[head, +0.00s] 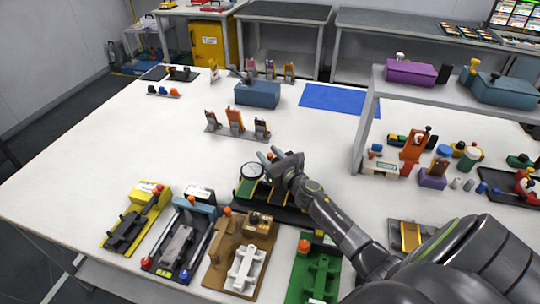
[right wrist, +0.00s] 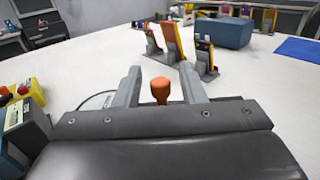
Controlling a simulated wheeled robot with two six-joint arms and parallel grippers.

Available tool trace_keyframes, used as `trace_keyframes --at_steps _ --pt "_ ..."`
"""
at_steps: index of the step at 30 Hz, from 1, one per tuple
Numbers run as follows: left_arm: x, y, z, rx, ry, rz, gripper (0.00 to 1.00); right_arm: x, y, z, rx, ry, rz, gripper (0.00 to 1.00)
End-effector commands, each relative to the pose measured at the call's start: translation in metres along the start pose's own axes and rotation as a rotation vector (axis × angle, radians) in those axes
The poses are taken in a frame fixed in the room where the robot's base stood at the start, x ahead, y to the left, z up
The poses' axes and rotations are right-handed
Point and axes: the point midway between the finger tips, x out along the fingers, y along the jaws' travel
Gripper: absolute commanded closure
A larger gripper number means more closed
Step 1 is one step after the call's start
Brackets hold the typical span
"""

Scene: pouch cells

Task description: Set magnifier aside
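The magnifier (head: 250,171) is a round, pale disc with a dark rim. It sits over a dark fixture with yellow parts (head: 262,192) near the middle of the table. My right gripper (head: 279,157) is over this fixture, just right of the disc. In the right wrist view the right gripper (right wrist: 160,82) is open, its two fingers apart. An orange knob (right wrist: 160,90) stands between them with gaps on both sides. Part of the magnifier's rim (right wrist: 95,101) shows left of the fingers; the rest is hidden. My left gripper is not in view.
Yellow (head: 153,197), brown (head: 220,250) and green (head: 303,268) fixtures line the front edge. Upright tools (head: 235,121) and a blue block (head: 257,94) stand behind. A blue mat (head: 338,99) lies at the back right. The table's left side is clear.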

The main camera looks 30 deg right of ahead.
Motion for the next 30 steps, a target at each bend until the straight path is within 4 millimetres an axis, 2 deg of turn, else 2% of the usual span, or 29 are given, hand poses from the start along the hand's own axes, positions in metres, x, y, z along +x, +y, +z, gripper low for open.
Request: trace_keyframes --at_steps 3,11,30 --pt "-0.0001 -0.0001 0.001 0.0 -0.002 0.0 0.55 -0.0002 0.0 -0.0001 0.0 0.0 0.0 0.66" --pt "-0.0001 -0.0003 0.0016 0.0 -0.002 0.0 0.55 -0.0005 -0.0001 -0.0002 0.0 0.0 0.0 1.0" --pt "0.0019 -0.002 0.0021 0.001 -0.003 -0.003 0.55 -0.0033 -0.0009 -0.0009 -0.003 0.001 0.032 1.0"
